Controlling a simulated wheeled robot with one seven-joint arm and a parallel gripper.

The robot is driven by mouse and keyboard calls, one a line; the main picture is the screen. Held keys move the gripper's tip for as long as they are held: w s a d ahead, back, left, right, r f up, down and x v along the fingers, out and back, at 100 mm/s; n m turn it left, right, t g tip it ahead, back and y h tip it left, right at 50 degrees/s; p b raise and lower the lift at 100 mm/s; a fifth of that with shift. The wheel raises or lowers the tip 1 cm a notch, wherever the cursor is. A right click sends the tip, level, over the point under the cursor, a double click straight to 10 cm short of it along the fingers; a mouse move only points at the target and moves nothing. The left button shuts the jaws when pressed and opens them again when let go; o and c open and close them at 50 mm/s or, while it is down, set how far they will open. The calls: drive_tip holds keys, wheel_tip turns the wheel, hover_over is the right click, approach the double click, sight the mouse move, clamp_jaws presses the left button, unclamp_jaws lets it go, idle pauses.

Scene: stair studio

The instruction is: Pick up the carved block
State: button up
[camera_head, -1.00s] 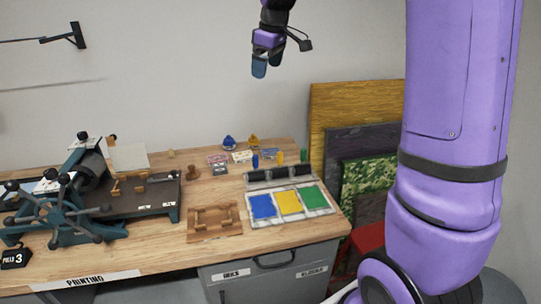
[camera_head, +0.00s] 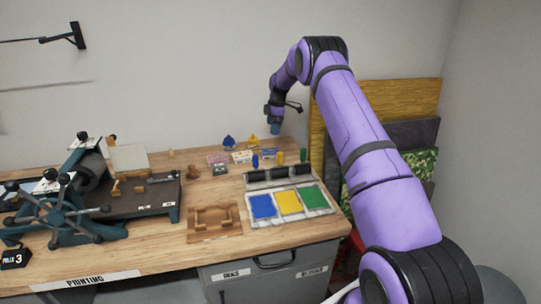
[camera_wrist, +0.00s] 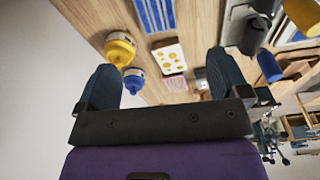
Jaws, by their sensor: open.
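My gripper (camera_head: 275,128) is open and empty, pointing down above the back of the workbench, near the ink bottles. In the wrist view its two dark fingers stand wide apart (camera_wrist: 163,62), with nothing between them but the bench below. Several small flat pieces lie on the bench: a pinkish one (camera_head: 217,158), a yellow-dotted one (camera_head: 241,156), which also shows in the wrist view (camera_wrist: 168,57), a blue-striped one (camera_wrist: 155,15) and a small dark one (camera_head: 219,169). I cannot tell for sure which piece is the carved block.
A blue bottle (camera_head: 228,142) and a yellow bottle (camera_head: 253,142) stand at the back. Black rollers (camera_head: 280,173) lie behind the ink tray (camera_head: 322,211). A wooden frame (camera_head: 236,229) lies in front. A press (camera_head: 85,190) fills the left. Boards (camera_head: 400,90) lean at the right.

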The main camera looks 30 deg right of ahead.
sight(271, 152)
drive_tip(key=f, duration=0.8)
drive_tip(key=w+f, duration=0.1)
drive_tip(key=f, duration=0.4)
drive_tip(key=shift+a+f, duration=0.1)
drive_tip(key=shift+a, duration=0.2)
drive_tip(key=shift+c, duration=0.4)
drive_tip(key=c, duration=1)
